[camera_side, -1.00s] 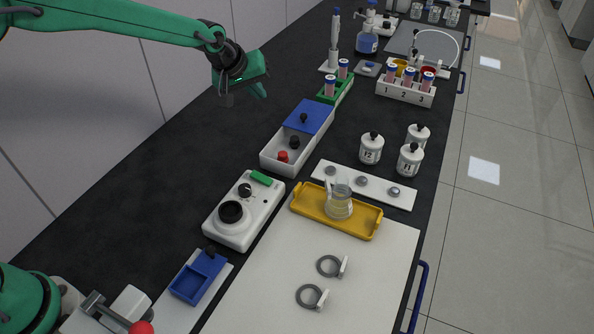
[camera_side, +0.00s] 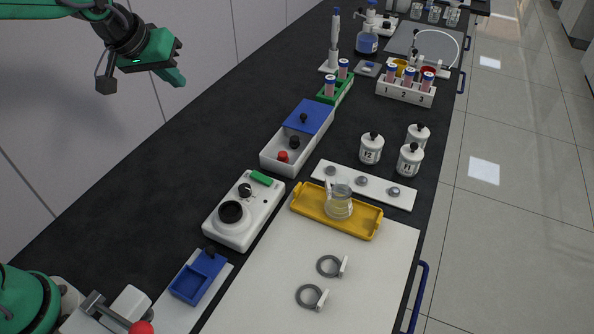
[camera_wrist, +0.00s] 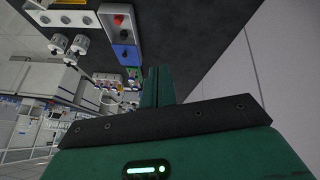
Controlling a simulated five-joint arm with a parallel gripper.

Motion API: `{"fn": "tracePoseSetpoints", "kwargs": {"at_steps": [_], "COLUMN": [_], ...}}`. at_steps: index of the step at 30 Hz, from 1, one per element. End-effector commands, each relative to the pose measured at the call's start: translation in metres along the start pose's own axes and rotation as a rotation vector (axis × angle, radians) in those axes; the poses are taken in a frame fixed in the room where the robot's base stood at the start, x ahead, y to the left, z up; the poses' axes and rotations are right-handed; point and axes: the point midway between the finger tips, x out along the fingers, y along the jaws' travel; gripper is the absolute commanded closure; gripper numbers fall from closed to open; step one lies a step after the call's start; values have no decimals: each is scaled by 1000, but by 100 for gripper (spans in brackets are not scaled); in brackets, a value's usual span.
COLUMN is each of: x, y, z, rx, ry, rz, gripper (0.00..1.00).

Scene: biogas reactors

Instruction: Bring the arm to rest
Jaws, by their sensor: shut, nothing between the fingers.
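My green gripper (camera_side: 178,76) is at the upper left in the side view, up in the air in front of the pale wall panels. It is shut and empty, well clear of the bench and everything on it. In the wrist view, my gripper's shut green fingers (camera_wrist: 157,87) point away from the camera, with the bench items beyond them, tilted in the picture.
The black bench (camera_side: 150,175) is bare along its wall side. A white box with a blue lid (camera_side: 309,116), a white instrument (camera_side: 243,210), a yellow tray (camera_side: 310,211) with a beaker (camera_side: 338,205), and white bottles (camera_side: 371,149) stand farther right.

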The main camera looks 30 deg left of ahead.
Motion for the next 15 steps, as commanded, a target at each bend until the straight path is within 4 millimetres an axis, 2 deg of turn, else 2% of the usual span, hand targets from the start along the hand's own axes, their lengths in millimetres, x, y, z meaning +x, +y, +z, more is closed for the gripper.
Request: {"fn": "tracePoseSetpoints", "kwargs": {"at_steps": [1,6,15], "x": [-11,-38,-74], "y": [-6,-25,-57], "z": [7,34,88], "rx": [15,68,164], "ry": [2,-4,-16], "rz": [-3,-17,-38], "gripper": [100,100,100]}}
